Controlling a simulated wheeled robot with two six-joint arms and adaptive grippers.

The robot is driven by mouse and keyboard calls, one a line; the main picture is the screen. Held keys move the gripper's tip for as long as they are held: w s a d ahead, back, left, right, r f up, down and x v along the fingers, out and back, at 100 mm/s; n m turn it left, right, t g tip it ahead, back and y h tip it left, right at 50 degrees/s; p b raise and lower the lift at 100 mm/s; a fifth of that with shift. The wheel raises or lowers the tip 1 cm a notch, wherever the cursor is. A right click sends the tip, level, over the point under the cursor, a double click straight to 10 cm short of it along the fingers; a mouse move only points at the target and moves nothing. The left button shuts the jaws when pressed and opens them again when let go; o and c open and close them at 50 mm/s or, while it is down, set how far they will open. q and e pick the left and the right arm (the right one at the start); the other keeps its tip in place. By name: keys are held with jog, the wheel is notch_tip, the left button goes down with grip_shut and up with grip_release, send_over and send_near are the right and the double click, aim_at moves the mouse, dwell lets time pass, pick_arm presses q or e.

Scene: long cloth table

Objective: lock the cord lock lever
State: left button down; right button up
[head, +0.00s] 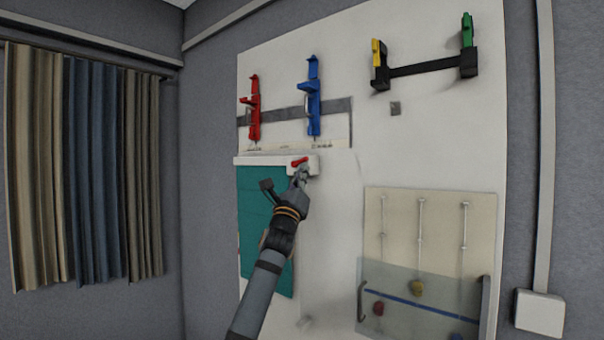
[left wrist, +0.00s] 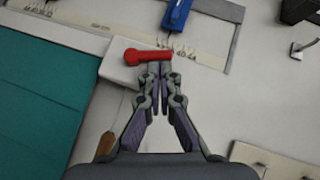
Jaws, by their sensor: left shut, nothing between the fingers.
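The red lever (head: 299,161) sits on a white block (head: 312,169) at the right end of the white rail above the teal blind. It also shows in the left wrist view (left wrist: 147,55), lying roughly level across the white block (left wrist: 122,72). My left gripper (head: 301,172) is shut and empty, with its fingertips (left wrist: 154,66) at the lower edge of the lever. I cannot tell whether they touch it. A cord with a brown wooden end (left wrist: 105,146) hangs below the block in the left wrist view. My right gripper is not in view.
A teal blind (head: 262,235) hangs below the rail. Red (head: 254,110) and blue (head: 314,98) clamp-like parts are mounted above it. A black bracket (head: 420,68) is at the upper right. A panel with rods (head: 400,228) and a clear cover is at the lower right.

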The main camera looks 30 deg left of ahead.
pick_arm(q)
jog(key=shift+s+r+n+g+y, duration=0.15)
jog(key=shift+n+g+y, duration=0.15)
jog(key=shift+n+y, duration=0.25)
jog(key=shift+d+n+y, duration=0.1)
jog(key=shift+n+y, duration=0.15)
jog(key=shift+n, duration=0.1)
